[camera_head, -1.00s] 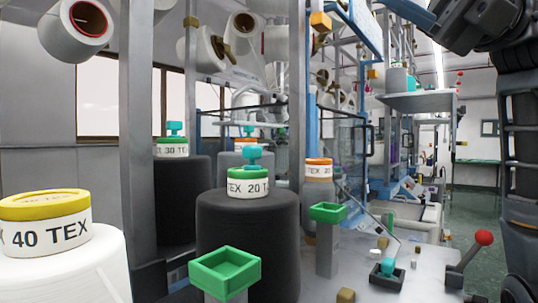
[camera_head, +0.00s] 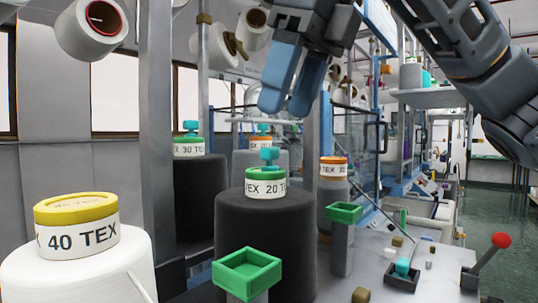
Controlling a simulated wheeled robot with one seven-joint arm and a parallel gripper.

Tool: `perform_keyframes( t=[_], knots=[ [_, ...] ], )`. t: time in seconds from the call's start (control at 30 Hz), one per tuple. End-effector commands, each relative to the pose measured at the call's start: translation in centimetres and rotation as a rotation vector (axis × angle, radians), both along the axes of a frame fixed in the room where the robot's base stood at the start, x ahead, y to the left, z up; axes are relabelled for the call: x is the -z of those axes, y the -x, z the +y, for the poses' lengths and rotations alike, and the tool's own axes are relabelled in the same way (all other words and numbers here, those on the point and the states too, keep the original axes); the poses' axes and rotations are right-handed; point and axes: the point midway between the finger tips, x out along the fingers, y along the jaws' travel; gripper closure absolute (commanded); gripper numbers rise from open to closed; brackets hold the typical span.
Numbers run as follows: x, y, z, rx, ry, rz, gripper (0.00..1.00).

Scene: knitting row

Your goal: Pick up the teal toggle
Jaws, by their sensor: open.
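Several teal toggles are in view. One teal toggle (camera_head: 269,156) stands on the green-rimmed "TEX 20" cap (camera_head: 265,186) of the black cone in the middle. A second (camera_head: 190,128) is on the "30 TEX" cap at left, and a third (camera_head: 263,127) is on a cone behind. Another small teal piece (camera_head: 402,266) sits in a dark square base (camera_head: 402,281) on the bench at lower right. My gripper (camera_head: 286,106) hangs at top centre, its two blue fingers pointing down. It is open with nothing between the fingers, and appears above the middle toggle, apart from it.
A white cone with a yellow-rimmed "40 TEX" cap (camera_head: 77,222) stands at front left. Green square trays (camera_head: 247,274) and (camera_head: 343,212) stand on posts. A red-knobbed lever (camera_head: 501,241) is at right. Metal uprights (camera_head: 157,120) and hanging yarn cones (camera_head: 92,28) surround the area.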

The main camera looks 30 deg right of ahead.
Motion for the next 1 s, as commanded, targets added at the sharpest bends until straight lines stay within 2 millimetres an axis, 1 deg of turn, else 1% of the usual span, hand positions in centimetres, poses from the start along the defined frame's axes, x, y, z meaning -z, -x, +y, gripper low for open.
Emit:
perform_keyframes(
  t=[0.17, 0.4, 0.5, 0.77, 0.8, 1.0],
  knots=[
    [1.3, -0.7, 0.3, -0.003, -0.004, 0.002, 0.43],
    [4.1, -2.0, 0.6, -0.004, -0.006, 0.002, 0.43],
    [5.0, -2.3, 0.7, -0.003, -0.004, 0.001, 0.43],
    [5.3, -2.4, 0.8, -0.002, -0.004, 0.0, 0.43],
    [5.3, -2.4, 0.8, -0.002, -0.004, 0.0, 0.44],
    [5.3, -2.4, 0.8, -0.002, -0.004, 0.0, 0.63]
  ],
)
